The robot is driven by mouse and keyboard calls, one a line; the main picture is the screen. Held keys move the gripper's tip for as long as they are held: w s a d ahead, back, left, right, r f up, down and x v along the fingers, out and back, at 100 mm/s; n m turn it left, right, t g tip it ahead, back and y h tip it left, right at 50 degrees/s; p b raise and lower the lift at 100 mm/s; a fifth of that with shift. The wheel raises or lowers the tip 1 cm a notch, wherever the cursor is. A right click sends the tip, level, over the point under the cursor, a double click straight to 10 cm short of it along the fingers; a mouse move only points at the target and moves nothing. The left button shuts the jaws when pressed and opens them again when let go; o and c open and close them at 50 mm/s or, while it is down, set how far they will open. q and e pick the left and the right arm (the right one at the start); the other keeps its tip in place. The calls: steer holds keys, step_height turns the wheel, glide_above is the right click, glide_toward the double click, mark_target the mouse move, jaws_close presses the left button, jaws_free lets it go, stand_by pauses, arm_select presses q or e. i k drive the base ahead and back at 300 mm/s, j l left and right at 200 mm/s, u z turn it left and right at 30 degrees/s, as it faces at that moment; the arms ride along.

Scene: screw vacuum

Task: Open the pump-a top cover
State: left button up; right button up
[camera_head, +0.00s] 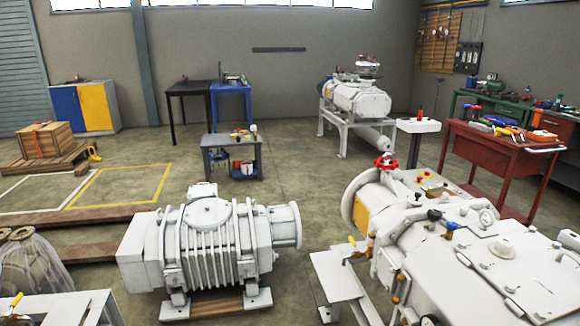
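No label shows which machine is pump-a. A white ribbed pump (205,255) stands on wooden beams in the front middle, with a round cover (208,211) seated on its top. A larger white machine (465,255) fills the front right, with a flat top plate (525,262) lying closed and a red handwheel (387,161) at its far end. A third white pump (357,98) sits on a stand at the back. Neither of my grippers is in view.
A grey cart (232,141) with tools stands behind the ribbed pump. A red workbench (505,145) is at the right and a wooden crate (46,140) on a pallet at the left. A wrapped load (35,265) is front left. Floor between cart and back pump is clear.

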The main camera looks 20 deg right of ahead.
mark_target(537, 261)
steer(key=i+l, duration=0.1)
steer(key=i, duration=1.1)
steer(key=i+u, duration=0.1)
steer(key=u, duration=0.25)
steer(key=i+u, duration=0.15)
steer(key=u, duration=0.25)
steer(key=i+u, duration=0.1)
steer(key=u, duration=5.45)
